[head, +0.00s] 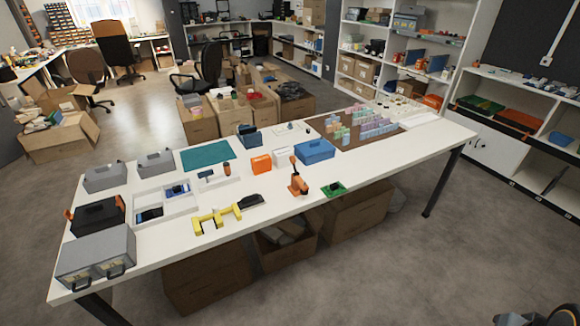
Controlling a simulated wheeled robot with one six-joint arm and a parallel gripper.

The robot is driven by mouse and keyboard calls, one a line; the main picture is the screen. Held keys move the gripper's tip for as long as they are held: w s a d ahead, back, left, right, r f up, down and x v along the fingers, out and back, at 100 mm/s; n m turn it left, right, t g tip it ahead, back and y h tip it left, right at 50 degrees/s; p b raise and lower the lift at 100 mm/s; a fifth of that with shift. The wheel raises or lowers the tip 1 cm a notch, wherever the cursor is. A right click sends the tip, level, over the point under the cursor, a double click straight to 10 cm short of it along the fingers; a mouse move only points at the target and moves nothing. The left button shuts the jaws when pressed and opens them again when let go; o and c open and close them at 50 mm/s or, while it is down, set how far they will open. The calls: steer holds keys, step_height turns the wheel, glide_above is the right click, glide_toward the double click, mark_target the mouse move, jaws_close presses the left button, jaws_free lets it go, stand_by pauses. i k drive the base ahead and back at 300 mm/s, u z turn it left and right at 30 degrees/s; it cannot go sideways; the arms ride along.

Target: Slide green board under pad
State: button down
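A small green board (335,189) lies flat near the table's front edge, right of the middle, with dark parts on its top. It is just right of an orange upright tool (298,184). A flat teal pad (206,155) lies toward the table's back edge, left of the middle. The board and the pad are well apart, with boxes and tools between them. I cannot tell whether anything lies under the pad. My gripper is not in view.
The long white table (400,160) also bears a blue box (314,151), an orange box (261,163), yellow clamps (216,217) and grey cases (97,256). A brown mat (345,143) with pastel blocks lies at right. Cartons (207,275) stand beneath. Open floor (440,260) lies at front right.

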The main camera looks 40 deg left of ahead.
mark_target(336, 188)
steer(key=u, duration=0.95)
steer(key=i, duration=1.05)
steer(key=u, duration=0.8)
steer(key=i, duration=0.7)
steer(key=u, duration=0.1)
